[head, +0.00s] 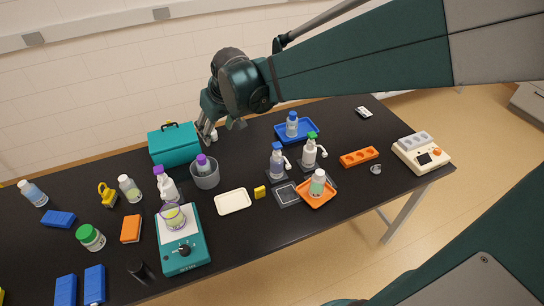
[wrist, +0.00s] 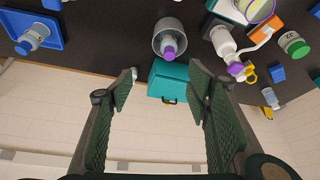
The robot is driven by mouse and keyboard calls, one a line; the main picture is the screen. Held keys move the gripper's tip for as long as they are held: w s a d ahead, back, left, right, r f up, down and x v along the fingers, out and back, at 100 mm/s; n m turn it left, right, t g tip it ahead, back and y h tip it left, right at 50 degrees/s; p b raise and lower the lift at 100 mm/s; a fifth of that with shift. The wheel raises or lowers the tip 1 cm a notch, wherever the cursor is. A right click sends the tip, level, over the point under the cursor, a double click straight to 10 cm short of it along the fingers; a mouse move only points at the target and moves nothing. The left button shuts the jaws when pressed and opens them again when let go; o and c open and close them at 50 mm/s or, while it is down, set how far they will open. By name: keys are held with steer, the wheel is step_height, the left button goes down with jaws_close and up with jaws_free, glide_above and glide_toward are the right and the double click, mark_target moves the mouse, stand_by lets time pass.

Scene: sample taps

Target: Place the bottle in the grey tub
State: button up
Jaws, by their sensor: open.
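The grey tub (head: 206,179) stands on the black table near the teal box. A bottle with a purple cap (head: 203,163) is inside the tub, leaning a little, with its cap near the rim; its lower part is hidden by the tub wall. The wrist view also shows the tub (wrist: 157,36) with the bottle (wrist: 169,49) in it. My gripper (head: 222,129) is above the table, behind and a little right of the tub. Its fingers are spread with nothing between them, and they are apart from the bottle and the tub.
The teal box (head: 174,146) is left of my gripper, with a small white bottle (head: 214,135) beside it. A purple-capped spray bottle (head: 166,186) and teal scale (head: 184,248) stand left of the tub. A white tray (head: 233,202) lies to its right.

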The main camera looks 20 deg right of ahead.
steer(key=s+d+r+m+t, duration=0.1)
steer(key=s+d, duration=0.4)
steer(key=s, duration=0.7)
steer(key=s+d+r+m+t+h, duration=0.1)
steer(key=s+d, duration=0.4)
steer(key=s, duration=0.8)
steer(key=shift+s+d+r+m+h, duration=0.15)
steer(key=shift+s+r+m+h, duration=0.15)
steer(key=shift+r+m, duration=0.3)
steer(key=shift+f, duration=0.1)
